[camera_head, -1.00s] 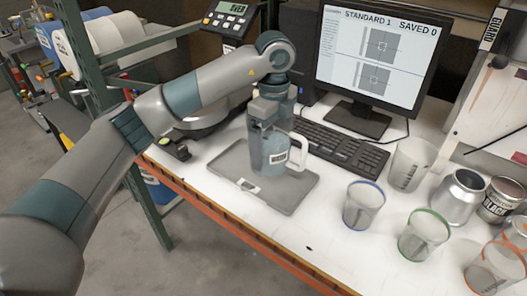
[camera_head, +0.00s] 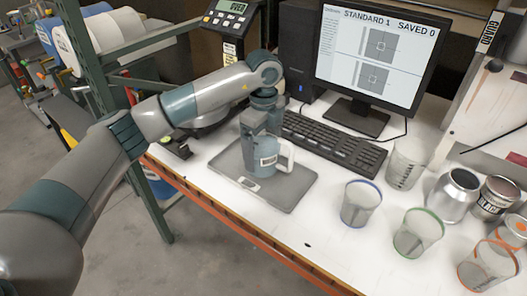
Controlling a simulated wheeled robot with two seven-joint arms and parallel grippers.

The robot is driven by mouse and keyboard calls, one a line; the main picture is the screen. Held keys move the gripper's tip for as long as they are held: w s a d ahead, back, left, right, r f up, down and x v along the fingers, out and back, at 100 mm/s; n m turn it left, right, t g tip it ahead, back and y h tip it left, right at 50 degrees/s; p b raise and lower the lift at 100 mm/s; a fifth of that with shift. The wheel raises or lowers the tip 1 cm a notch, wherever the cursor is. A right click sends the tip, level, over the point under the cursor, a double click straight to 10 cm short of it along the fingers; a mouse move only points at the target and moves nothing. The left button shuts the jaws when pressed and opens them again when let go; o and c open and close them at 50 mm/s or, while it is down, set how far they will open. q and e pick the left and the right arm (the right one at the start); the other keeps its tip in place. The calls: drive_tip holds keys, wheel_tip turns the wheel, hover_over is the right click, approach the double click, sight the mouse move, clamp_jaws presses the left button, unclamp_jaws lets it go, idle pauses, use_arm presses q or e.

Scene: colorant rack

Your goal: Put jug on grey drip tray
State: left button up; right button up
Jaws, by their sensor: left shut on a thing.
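A blue-grey jug (camera_head: 262,157) with a white handle and a small label is upright over the grey drip tray (camera_head: 290,189). The tray lies flat on the white bench, with a small light label near its front edge. My left gripper (camera_head: 258,138) points down from above and is shut on the jug. I cannot tell whether the jug's base touches the tray. My right gripper is not in view.
A black keyboard (camera_head: 333,147) lies just behind the tray, with a monitor (camera_head: 371,58) beyond. Clear cups with a blue rim (camera_head: 360,204) and a green rim (camera_head: 417,233) stand to the right. A silver can (camera_head: 455,194) is farther right. The bench front edge is orange.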

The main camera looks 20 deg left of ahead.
use_arm(q)
drive_tip(key=shift+f+p, duration=0.3)
drive_tip(key=shift+f, duration=0.65)
drive_tip(key=shift+f, duration=0.1)
drive_tip(key=o, duration=1.4)
drive_tip(key=shift+f, duration=0.1)
drive_tip(key=shift+o, duration=0.2)
drive_tip(key=shift+r, duration=0.25)
